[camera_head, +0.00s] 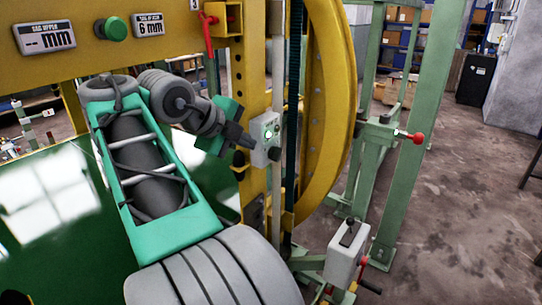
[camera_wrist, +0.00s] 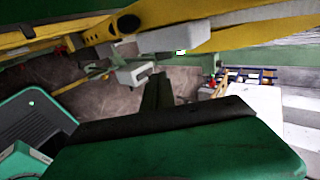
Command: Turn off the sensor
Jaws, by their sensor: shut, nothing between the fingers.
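A small light-grey control box (camera_head: 265,139) is fixed to the yellow upright and has small knobs and a bright white spot on its face. No readable label marks it as the sensor. My gripper (camera_head: 250,142) is shut and empty, its dark tip close to the left side of this box; I cannot tell whether it touches. In the wrist view the shut dark fingers (camera_wrist: 158,88) point forward. A pale box (camera_wrist: 174,38) with a small green-white light stands above them, and a grey box (camera_wrist: 135,74) shows behind them to the left.
A large yellow ring (camera_head: 330,105) stands right of the control box. A grey lever box (camera_head: 346,252) sits lower right.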

